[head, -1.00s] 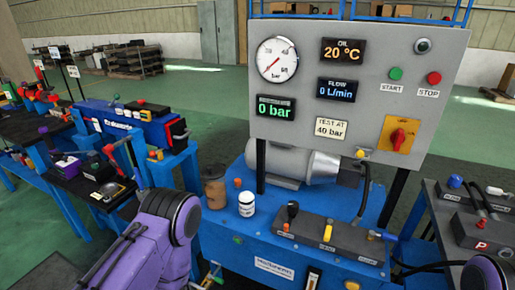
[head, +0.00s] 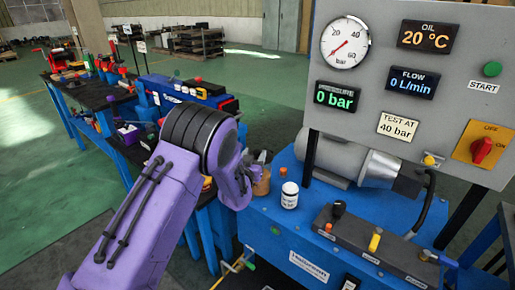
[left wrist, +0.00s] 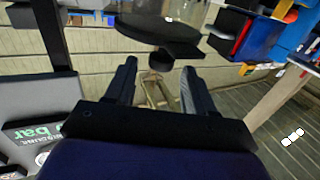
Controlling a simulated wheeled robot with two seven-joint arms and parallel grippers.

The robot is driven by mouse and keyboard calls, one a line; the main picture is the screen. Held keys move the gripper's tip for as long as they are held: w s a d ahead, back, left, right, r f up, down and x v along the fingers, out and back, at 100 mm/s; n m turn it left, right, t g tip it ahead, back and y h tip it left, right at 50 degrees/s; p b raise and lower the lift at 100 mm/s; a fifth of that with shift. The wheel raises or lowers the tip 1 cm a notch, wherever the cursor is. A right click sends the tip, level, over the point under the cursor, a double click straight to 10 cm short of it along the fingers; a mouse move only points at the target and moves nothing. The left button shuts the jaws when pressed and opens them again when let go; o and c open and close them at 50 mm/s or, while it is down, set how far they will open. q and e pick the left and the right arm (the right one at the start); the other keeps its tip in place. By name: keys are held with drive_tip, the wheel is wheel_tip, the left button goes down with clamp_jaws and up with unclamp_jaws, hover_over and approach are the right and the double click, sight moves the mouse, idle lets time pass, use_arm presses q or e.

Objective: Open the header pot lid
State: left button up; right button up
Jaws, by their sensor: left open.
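The brown header pot (head: 262,184) stands at the left end of the blue bench, partly hidden behind my left arm in the head view. In the left wrist view a dark round lid (left wrist: 160,36) with a small dark knob (left wrist: 161,61) lies just beyond my left gripper (left wrist: 158,70). The gripper's fingers are open, one on each side of the knob, with gaps showing. The lid looks seated on the pot.
A white jar (head: 290,195) stands close to the right of the pot. A grey motor (head: 345,160) and gauge panel (head: 400,60) stand behind. A dark valve block (head: 375,240) with levers lies in front on the blue bench (head: 300,225).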

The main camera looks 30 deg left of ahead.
use_arm(q)
drive_tip(key=x, duration=0.5)
drive_tip(key=shift+a, duration=0.1)
